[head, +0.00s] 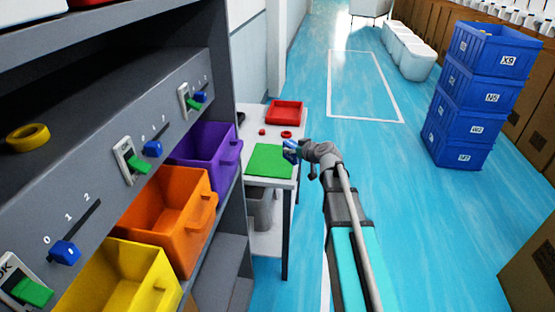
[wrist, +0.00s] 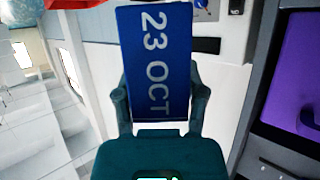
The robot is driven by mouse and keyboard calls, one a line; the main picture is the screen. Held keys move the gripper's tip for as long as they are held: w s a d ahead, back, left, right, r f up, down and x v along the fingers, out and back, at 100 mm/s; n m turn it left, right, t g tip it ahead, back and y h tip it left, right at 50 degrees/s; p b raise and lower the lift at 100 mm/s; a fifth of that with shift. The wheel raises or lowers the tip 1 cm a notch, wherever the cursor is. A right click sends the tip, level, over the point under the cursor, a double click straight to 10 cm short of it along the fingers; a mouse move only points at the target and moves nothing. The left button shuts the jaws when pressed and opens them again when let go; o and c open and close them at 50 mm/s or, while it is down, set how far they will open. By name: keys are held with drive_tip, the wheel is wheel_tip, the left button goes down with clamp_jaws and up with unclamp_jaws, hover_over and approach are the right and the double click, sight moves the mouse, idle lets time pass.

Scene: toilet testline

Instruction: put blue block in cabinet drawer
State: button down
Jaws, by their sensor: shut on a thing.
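My gripper (head: 303,149) is shut on the blue block (head: 290,154), beside and above the green mat on the white table. In the wrist view the block (wrist: 157,62) is upright between the two fingers and shows the white text "23 OCT". The grey cabinet (head: 235,88) stands at the left. It holds a purple drawer (head: 227,155), an orange drawer (head: 196,226) and a yellow drawer (head: 143,300), all open-topped and sticking out. The purple drawer also shows at the right of the wrist view (wrist: 298,65). The visible parts of the drawers look empty.
The white table (head: 262,190) holds a green mat (head: 267,161), a red tray (head: 285,113) and small red pieces. Stacked blue crates (head: 470,95) stand at the right. A brown box (head: 530,260) is at the lower right. Blue floor between is clear.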

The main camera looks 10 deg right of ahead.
drive_tip(key=shift+w+a+f+b, duration=0.1)
drive_tip(key=shift+w+f+b, duration=1.4)
drive_tip(key=shift+w, duration=0.65)
drive_tip(key=shift+w+f+b, duration=1.45)
drive_tip(key=shift+w+f, duration=0.05)
drive_tip(key=shift+w, duration=0.7)
drive_tip(key=shift+w+a+f+b, duration=0.1)
drive_tip(key=shift+w+f+b, duration=1.4)
drive_tip(key=shift+w, duration=0.65)
drive_tip(key=shift+w+f+b, duration=0.4)
drive_tip(key=shift+f+b, duration=1.55)
drive_tip(key=shift+f, duration=0.05)
drive_tip(key=shift+f, duration=0.1)
drive_tip(key=shift+c, duration=0.8)
unclamp_jaws()
